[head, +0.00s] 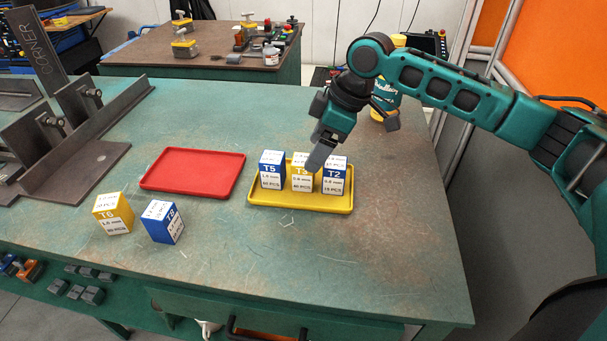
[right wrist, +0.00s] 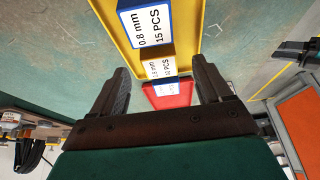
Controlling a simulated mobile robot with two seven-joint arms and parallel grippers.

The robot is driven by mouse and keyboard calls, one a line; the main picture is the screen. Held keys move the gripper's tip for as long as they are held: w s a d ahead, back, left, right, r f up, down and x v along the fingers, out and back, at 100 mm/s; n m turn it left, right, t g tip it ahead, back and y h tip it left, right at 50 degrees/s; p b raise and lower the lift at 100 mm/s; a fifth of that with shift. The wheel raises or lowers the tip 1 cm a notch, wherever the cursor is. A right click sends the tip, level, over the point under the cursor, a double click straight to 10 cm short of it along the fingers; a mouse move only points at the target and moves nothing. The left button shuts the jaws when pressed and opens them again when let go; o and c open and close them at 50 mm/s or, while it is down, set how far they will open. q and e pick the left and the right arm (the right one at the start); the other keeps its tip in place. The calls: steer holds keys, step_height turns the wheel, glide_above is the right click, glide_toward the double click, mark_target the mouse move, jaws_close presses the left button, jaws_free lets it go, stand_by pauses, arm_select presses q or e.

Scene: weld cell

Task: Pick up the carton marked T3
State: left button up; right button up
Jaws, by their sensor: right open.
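The carton marked T3 (head: 301,180) is yellow with a white label. It stands upright in the yellow tray (head: 290,201), between the blue T5 carton (head: 271,172) and the blue T2 carton (head: 334,178). My right gripper (head: 318,160) is over the tray, pointing down, its finger covering part of T3's upper right. In the right wrist view, my right gripper (right wrist: 162,80) has its fingers spread apart, with T3 (right wrist: 158,67) showing between them and T2 (right wrist: 146,22) beyond. I cannot tell whether a finger touches a carton. My left gripper is not in view.
An empty red tray (head: 193,172) lies left of the yellow one. A yellow T6 carton (head: 113,214) and another blue carton (head: 163,222) stand on the bench in front. Metal fixtures (head: 75,120) stand at the left. The bench (head: 390,240) right of the tray is clear.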

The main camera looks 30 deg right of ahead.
mark_target(300, 172)
steer(key=b+x, duration=0.2)
steer(key=x, duration=0.6)
steer(key=shift+w+a, duration=0.15)
steer(key=shift+w, duration=0.05)
steer(key=c, duration=1.1)
steer(key=shift+r, duration=0.1)
